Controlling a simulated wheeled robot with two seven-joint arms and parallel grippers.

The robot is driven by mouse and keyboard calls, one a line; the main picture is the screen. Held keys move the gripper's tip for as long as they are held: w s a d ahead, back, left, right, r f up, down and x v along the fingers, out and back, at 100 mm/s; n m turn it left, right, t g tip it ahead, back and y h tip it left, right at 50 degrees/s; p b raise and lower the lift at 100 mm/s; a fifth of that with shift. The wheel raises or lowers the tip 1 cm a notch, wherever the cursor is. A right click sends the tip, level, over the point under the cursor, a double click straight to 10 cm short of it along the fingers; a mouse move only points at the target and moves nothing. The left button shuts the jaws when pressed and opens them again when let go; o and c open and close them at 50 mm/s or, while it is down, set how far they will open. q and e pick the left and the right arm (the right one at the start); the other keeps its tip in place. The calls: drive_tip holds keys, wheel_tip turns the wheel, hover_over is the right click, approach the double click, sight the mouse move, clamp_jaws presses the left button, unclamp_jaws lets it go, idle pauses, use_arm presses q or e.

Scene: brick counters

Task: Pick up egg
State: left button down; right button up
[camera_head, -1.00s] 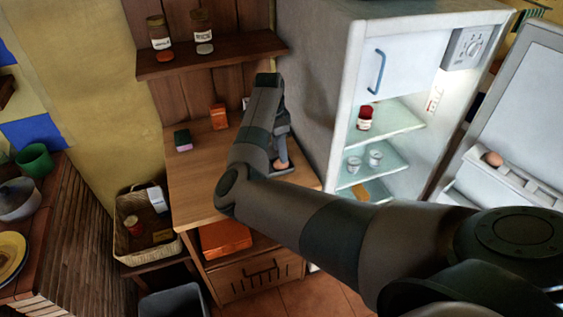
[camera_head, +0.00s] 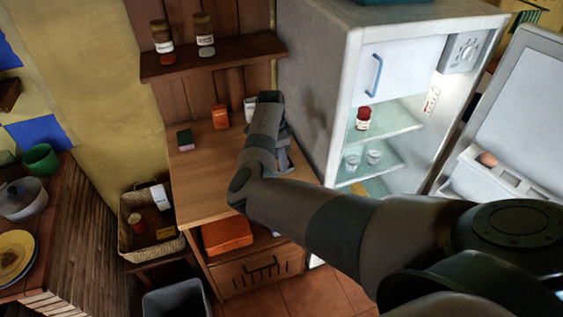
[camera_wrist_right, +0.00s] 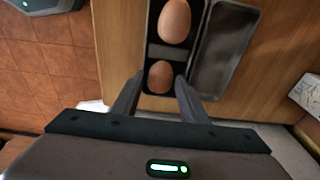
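In the right wrist view two brown eggs sit in a dark narrow box: the nearer egg (camera_wrist_right: 160,77) and the farther egg (camera_wrist_right: 174,20). My right gripper (camera_wrist_right: 159,82) is open, with one finger on each side of the nearer egg. I cannot tell whether the fingers touch it. In the head view my right gripper (camera_head: 283,160) is over the wooden counter, largely hidden by my arm, and the boxed eggs are hidden. Another egg (camera_head: 488,159) sits in the open fridge door. My left gripper is out of view.
The open box lid (camera_wrist_right: 222,48) lies beside the eggs. The wooden counter (camera_head: 205,180) is clear at left, with an orange box (camera_head: 220,117) and a green-topped block (camera_head: 185,140) farther back. The fridge (camera_head: 318,90) stands close on the right. A shelf (camera_head: 220,56) hangs above.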

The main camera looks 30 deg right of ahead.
drive_tip(key=shift+s+a+f, duration=0.15)
drive_tip(key=shift+s+f, duration=0.15)
drive_tip(key=shift+f, duration=0.25)
drive_tip(key=shift+s, duration=0.1)
drive_tip(key=c, duration=0.4)
drive_tip(key=shift+r, duration=0.15)
drive_tip(key=shift+w+r+b, duration=0.35)
drive_tip(key=shift+r+b, duration=0.1)
drive_tip(key=shift+b, duration=0.05)
drive_tip(key=shift+w+d+r+b, duration=0.1)
drive_tip(key=shift+r+b, duration=1.35)
drive_tip(key=shift+r, duration=2.85)
drive_tip(key=shift+d+r+b, duration=0.1)
drive_tip(key=shift+r+b, duration=1.3)
drive_tip(key=shift+r, duration=2.85)
